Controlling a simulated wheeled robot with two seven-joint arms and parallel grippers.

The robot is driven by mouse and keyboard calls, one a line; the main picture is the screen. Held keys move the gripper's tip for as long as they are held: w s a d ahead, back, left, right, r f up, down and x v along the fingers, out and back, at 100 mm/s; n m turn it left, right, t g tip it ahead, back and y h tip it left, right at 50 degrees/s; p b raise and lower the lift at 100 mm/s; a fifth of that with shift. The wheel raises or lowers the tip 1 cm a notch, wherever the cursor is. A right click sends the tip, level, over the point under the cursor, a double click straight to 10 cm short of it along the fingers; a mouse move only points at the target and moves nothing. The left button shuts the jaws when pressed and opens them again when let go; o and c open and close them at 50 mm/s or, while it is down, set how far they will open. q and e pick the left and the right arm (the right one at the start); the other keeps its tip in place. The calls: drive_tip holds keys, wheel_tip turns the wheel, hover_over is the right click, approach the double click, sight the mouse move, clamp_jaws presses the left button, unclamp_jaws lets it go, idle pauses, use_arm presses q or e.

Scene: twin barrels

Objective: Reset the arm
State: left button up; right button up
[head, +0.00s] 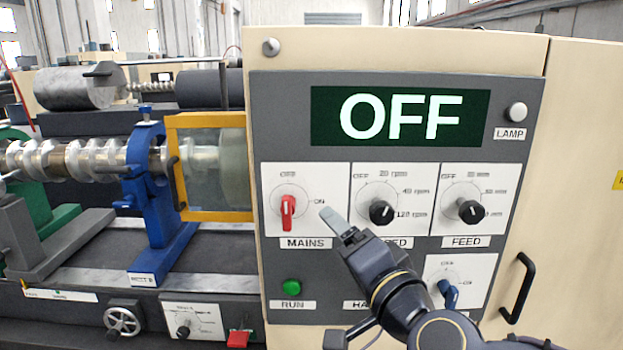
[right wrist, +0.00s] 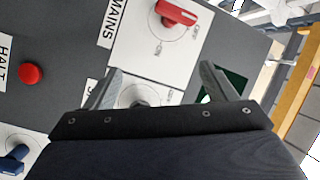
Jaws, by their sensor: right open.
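My right gripper (head: 336,222) comes in from the lower right in the head view. It is in front of the grey control panel (head: 400,262), between the MAINS and speed plates. In the right wrist view its two fingers (right wrist: 160,84) are spread apart with nothing held between them. A dark knob (right wrist: 140,103) on a white plate shows partly behind the fingers. The red MAINS knob (head: 289,208) is apart from the fingers; it also shows in the right wrist view (right wrist: 176,13). My left gripper is not in view.
The display (head: 387,117) reads OFF. The panel also has a FEED knob (head: 470,211), a green RUN button (head: 291,287), a blue knob (head: 448,293) and a red HALT button (right wrist: 30,73). A black handle (head: 518,288) projects at right. A yellow-framed guard (head: 211,122) stands at left.

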drive_tip(key=s+d+f+n+g+h, duration=0.1)
drive_tip(key=s+d+f+n+g, duration=0.2)
drive_tip(key=s+d+f+g, duration=0.2)
drive_tip(key=s+d+f+n+g+h, duration=0.2)
drive_tip(key=s+d+f+g, duration=0.4)
drive_tip(key=s+d+f, duration=0.5)
drive_tip(key=s+f+n, duration=0.1)
drive_tip(key=s+f, duration=0.3)
drive_tip(key=f, duration=0.4)
drive_tip(key=shift+s+h, duration=0.3)
drive_tip(key=shift+s, duration=0.1)
